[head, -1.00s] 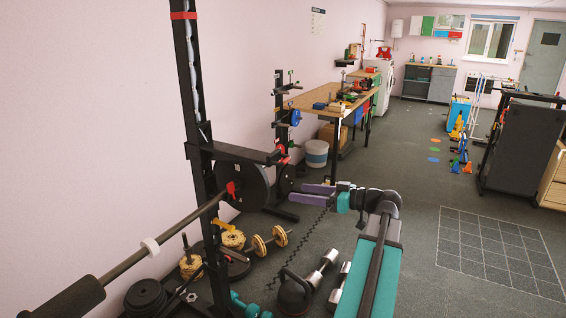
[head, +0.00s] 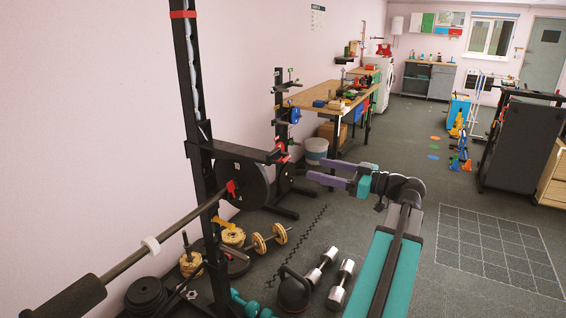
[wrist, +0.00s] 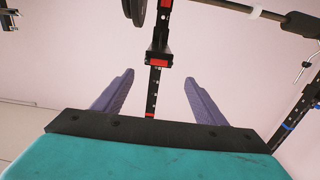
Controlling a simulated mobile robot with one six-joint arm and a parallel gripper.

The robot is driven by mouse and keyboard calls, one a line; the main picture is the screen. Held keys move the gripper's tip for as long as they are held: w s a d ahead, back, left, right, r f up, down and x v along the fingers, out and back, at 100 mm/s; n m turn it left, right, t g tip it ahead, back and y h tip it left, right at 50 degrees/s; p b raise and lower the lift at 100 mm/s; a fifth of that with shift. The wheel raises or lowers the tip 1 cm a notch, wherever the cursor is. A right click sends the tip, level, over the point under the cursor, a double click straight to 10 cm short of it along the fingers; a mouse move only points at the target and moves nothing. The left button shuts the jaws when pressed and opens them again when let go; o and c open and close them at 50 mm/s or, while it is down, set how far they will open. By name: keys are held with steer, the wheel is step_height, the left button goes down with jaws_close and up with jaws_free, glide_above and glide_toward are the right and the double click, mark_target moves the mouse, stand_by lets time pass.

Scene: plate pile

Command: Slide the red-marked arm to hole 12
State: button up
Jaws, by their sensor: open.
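The red-marked arm (head: 238,150) is a black bar standing out from the left rack post (head: 186,75), with red at its far end. In the wrist view its red-marked end (wrist: 158,62) faces me, just beyond and between the fingertips in the picture. The post behind it has a row of holes; I cannot read their numbers. A red band (head: 183,14) wraps the post higher up. My gripper (head: 317,169) is open and empty, with purple fingers pointing at the rack, apart from the arm. The fingers also show in the wrist view (wrist: 159,77).
A barbell (head: 125,262) with a black plate (head: 240,186) lies across the rack at left. A kettlebell (head: 294,290), dumbbells (head: 340,285) and small plates lie on the floor below. A workbench (head: 318,95) stands behind.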

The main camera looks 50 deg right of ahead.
mark_target(285, 159)
steer(key=p+x, duration=0.3)
steer(key=x, duration=1)
